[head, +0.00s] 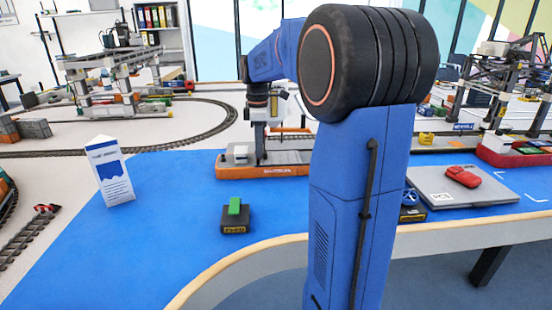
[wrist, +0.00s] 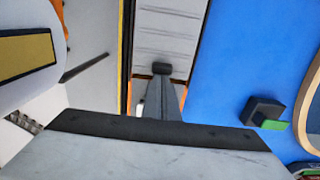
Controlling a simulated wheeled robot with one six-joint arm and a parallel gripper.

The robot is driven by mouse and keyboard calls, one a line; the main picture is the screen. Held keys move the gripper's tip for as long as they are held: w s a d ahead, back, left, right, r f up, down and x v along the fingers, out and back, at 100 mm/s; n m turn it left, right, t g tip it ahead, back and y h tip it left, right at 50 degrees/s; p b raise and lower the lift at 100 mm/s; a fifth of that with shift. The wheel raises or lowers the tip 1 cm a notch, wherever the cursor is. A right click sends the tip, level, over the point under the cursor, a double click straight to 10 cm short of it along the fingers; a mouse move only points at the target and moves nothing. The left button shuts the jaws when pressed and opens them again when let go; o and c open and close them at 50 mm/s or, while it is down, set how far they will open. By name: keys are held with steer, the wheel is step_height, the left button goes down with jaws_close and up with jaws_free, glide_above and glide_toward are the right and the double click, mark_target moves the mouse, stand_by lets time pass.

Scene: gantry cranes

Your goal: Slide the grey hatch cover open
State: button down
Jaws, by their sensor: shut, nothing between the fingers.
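A small barge with an orange hull (head: 265,173) and a grey deck lies on the blue table top. In the wrist view, a pale grey ribbed panel (wrist: 175,35), which looks like the hatch cover, lies beyond the fingertips. A reddish-brown strip runs along its near edge. My gripper (head: 260,159) points down over the barge's deck, just right of a small white block (head: 240,153). In the wrist view, my gripper (wrist: 162,72) is shut and empty, its dark tips at the panel's near edge. I cannot tell whether they touch it. My arm hides part of the barge's right side.
A black block with a green top (head: 234,216) stands in front of the barge. A white carton (head: 110,170) stands at left. A grey case (head: 470,188) with a red object (head: 463,177) lies at right. Toy track curves behind. Blue table between carton and barge is clear.

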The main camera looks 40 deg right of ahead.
mark_target(285, 157)
steer(key=shift+s+d, duration=0.9)
steer(key=shift+d, duration=0.45)
steer(key=shift+s+d, duration=0.9)
steer(key=shift+d, duration=0.5)
steer(key=shift+s+d, duration=0.9)
steer(key=shift+d, duration=0.45)
steer(key=shift+a, duration=0.1)
steer(key=shift+w+a+r, duration=0.2)
steer(key=shift+w+a, duration=0.15)
steer(key=shift+a, duration=0.1)
step_height(285, 157, up, 10)
